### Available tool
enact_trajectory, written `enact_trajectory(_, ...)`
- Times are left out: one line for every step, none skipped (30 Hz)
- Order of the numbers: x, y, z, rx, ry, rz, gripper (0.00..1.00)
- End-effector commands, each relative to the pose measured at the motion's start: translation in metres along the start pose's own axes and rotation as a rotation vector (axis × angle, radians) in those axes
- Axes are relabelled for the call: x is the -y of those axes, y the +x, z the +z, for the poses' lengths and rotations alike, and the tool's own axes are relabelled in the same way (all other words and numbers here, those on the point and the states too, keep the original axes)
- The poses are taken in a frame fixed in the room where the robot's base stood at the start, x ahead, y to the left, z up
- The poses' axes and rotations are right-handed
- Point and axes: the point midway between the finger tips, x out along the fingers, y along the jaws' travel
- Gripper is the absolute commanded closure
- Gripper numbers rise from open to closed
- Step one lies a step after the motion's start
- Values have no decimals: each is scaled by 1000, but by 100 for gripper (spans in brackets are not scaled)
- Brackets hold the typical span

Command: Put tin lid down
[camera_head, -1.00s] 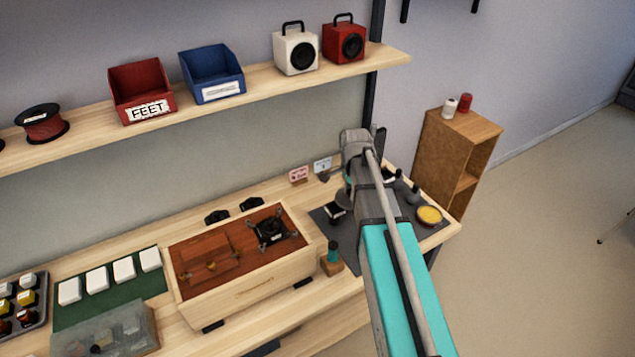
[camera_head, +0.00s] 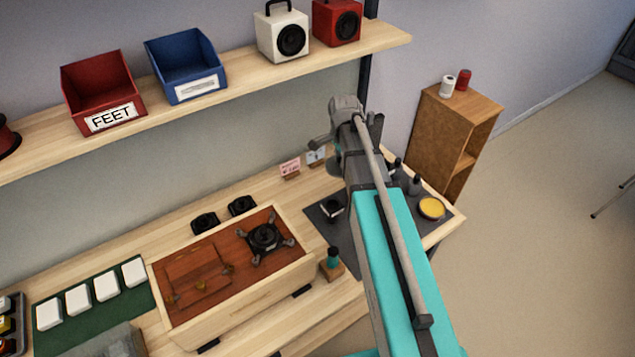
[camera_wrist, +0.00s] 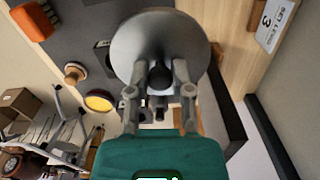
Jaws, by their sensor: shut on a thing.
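My gripper (camera_wrist: 160,78) is shut on the tin lid (camera_wrist: 150,38), a round grey metal disc with a dark knob at its middle. The fingers close on the knob, and the lid is held above the bench in the wrist view. A round tin with a yellow top (camera_head: 431,208) stands on the dark mat (camera_head: 320,218) at the right end of the bench. The tin also shows below and left of the lid in the wrist view (camera_wrist: 98,101), apart from it. In the head view my arm hides most of the gripper.
A wooden case with a red-brown top (camera_head: 190,265) stands left of the mat. A small block with a teal-capped bottle (camera_head: 332,262) is near the front edge. Small cards (camera_head: 290,168) stand behind. A shelf (camera_head: 230,95) runs above.

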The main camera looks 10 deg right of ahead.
Motion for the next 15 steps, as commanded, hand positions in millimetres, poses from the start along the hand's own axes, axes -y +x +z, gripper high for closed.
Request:
enact_trajectory(1, 0, 2, 0, -3, 0, 100)
enact_trajectory(1, 0, 3, 0, -5, 0, 100)
enact_trajectory(2, 0, 4, 0, -7, 0, 100)
enact_trajectory(2, 0, 4, 0, -8, 0, 100)
enact_trajectory(2, 0, 5, 0, -9, 0, 100)
enact_trajectory(2, 0, 6, 0, -10, 0, 100)
enact_trajectory(2, 0, 6, 0, -11, 0, 100)
enact_trajectory(3, 0, 7, 0, -12, 0, 100)
enact_trajectory(3, 0, 7, 0, -13, 0, 100)
enact_trajectory(3, 0, 8, 0, -14, 0, 100)
enact_trajectory(4, 1, 8, 0, -15, 0, 100)
enact_trajectory(6, 2, 8, 0, -16, 0, 100)
enact_trajectory(7, 3, 9, 0, -18, 0, 100)
enact_trajectory(9, 5, 9, 0, -19, 0, 100)
enact_trajectory(12, 8, 9, 0, -22, 0, 100)
